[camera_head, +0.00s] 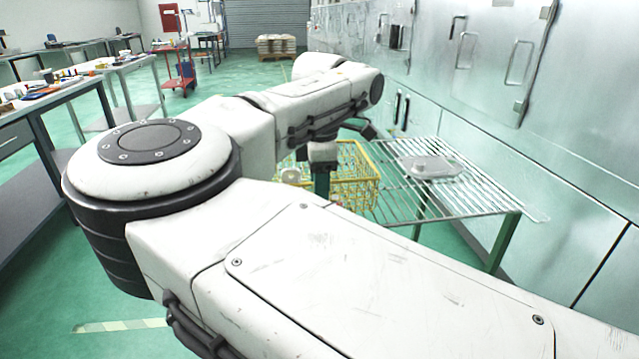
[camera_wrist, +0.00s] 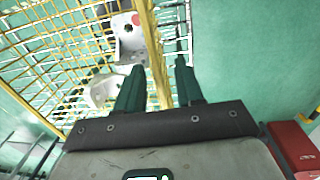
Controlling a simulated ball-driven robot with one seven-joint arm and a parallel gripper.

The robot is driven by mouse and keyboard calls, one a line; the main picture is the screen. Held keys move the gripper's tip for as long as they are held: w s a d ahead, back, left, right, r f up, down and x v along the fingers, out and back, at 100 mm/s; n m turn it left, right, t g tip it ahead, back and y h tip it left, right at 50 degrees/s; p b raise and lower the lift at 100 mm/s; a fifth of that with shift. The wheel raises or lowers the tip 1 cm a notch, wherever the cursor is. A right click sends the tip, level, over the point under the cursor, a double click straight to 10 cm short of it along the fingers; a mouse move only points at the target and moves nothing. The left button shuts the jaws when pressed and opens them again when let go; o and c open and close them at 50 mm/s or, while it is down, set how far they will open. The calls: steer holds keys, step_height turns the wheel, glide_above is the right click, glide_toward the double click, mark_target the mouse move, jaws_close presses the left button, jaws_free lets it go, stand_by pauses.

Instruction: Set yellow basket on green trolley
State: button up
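The yellow basket (camera_head: 358,172) is an open wire basket beside the left end of a wire rack, partly hidden by my arm. Its yellow rim also crosses the wrist view (camera_wrist: 150,45). My gripper (camera_head: 322,188) points down at the basket. In the wrist view, its two green fingers (camera_wrist: 160,72) stand apart, with the rim bar between them and a gap visible beside it. Pale castings (camera_wrist: 128,42) lie in the basket, one with a red spot. I cannot tell what the basket rests on. I cannot identify a green trolley for certain.
The wire rack (camera_head: 470,188) has green legs and bears a grey casting (camera_head: 428,167). Metal cabinets (camera_head: 480,90) line the right side. Workbenches (camera_head: 60,95) and a red trolley (camera_head: 178,68) stand at left. A red object (camera_wrist: 296,148) is at the wrist view's lower right.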

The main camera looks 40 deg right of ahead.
step_height(320, 180, up, 12)
steer(key=p, duration=0.1)
steer(key=shift+s+a, duration=0.3)
steer(key=shift+s, duration=0.05)
stand_by(0.5)
